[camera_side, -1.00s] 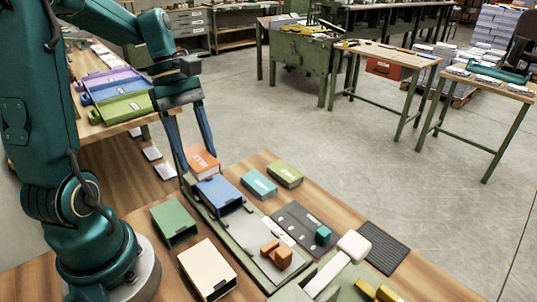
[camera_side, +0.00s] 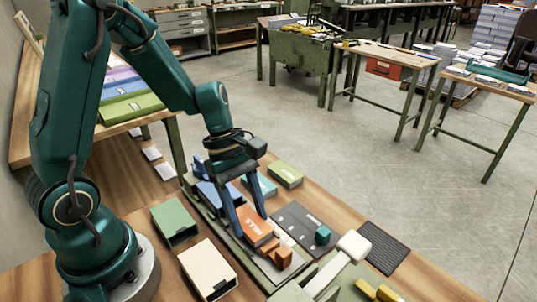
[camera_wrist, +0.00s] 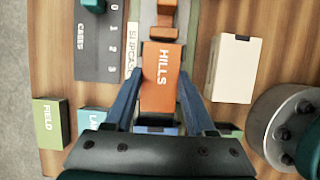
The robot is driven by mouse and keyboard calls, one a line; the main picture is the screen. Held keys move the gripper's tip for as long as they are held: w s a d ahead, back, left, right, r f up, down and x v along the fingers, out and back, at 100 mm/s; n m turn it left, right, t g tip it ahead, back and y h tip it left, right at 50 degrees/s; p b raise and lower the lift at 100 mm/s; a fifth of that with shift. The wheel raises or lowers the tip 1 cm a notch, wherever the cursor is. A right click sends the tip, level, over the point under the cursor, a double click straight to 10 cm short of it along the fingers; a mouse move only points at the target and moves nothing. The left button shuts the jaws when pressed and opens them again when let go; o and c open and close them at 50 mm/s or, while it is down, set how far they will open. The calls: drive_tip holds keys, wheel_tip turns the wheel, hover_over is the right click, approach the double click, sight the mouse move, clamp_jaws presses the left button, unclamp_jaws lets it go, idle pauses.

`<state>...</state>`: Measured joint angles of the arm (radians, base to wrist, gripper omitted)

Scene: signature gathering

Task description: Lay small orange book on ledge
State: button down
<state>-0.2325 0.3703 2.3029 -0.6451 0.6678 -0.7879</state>
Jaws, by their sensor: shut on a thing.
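The small orange book (camera_side: 256,224), lettered HILLS, is between the two blue fingers of my gripper (camera_side: 252,218). In the wrist view the book (camera_wrist: 160,85) lies along the middle, with a finger on each side; my gripper (camera_wrist: 158,98) is shut on it. The book is over the long green-edged ledge (camera_side: 231,243) with its pale plate. I cannot tell whether it touches the surface. An orange stop block (camera_side: 278,257) stands just in front of the book's end. A blue book (camera_side: 214,198) lies behind, partly hidden by my gripper.
A teal book (camera_side: 262,185) and a green book (camera_side: 286,175) lie behind. A dark card (camera_side: 299,222) with a teal block is to the right. A green case (camera_side: 174,222) and a cream case (camera_side: 207,268) stand to the left. A white-headed lever (camera_side: 352,246) is at front right.

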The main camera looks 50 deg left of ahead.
drive_tip(key=shift+f, duration=0.3)
drive_tip(key=shift+f, duration=0.1)
drive_tip(key=shift+c, duration=1.2)
unclamp_jaws()
drive_tip(key=v, duration=1.1)
drive_tip(key=s+d+r+m+t+y, duration=0.2)
drive_tip(key=s+m, duration=0.5)
drive_tip(key=m, duration=1.1)
drive_tip(key=r+t+y, duration=0.1)
drive_tip(key=t+y, duration=0.1)
drive_tip(key=t, duration=0.1)
drive_tip(key=shift+s+r+t, duration=0.2)
drive_tip(key=shift+s+t, duration=0.1)
drive_tip(key=shift+s, duration=0.05)
drive_tip(key=shift+d, duration=0.1)
